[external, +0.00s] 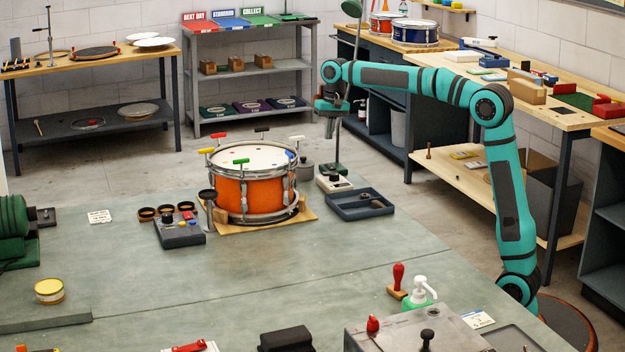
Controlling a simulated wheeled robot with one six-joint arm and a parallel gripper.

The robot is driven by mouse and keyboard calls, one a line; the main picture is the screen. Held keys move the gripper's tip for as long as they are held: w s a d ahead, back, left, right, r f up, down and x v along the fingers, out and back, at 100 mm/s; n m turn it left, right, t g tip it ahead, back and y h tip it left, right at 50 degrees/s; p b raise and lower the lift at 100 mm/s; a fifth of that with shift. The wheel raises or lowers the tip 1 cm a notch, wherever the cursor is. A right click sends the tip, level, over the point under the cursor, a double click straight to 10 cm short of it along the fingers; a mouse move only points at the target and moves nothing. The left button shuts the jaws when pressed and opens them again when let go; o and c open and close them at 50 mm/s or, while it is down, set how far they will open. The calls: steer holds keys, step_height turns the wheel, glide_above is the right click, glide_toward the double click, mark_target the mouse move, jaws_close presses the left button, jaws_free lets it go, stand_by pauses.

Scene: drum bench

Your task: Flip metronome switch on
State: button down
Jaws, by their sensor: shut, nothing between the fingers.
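No thing in view is clearly marked as the metronome. A dark grey box with small knobs or buttons (180,232) sits on the bench left of the orange drum. A small pale box with a black top part (334,183) sits right of the drum, beside a dark tray. Either could carry a switch; the switch itself is too small to make out. My gripper (330,132) points down in the air, up and to the right of the drum in the picture. It is shut and empty, apart from both boxes.
The orange drum (240,194) stands on a wooden board, with coloured T-handled keys around its rim. A green lamp (352,8) on a thin pole rises close behind my gripper. The dark tray (362,205) lies right of the drum.

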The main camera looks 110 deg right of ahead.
mark_target(325, 173)
steer(key=f, duration=0.4)
steer(key=w+f, duration=0.1)
steer(key=f, duration=0.6)
steer(key=shift+w+f, duration=0.25)
steer(key=shift+f, duration=0.1)
steer(key=shift+f, duration=0.1)
steer(key=shift+f, duration=0.15)
steer(key=shift+s, duration=0.15)
steer(key=shift+s+r, duration=0.25)
steer(key=shift+s, duration=0.35)
steer(key=shift+r, duration=0.1)
step_height(325, 173, up, 14)
steer(key=w, duration=0.1)
steer(key=shift+w, duration=0.4)
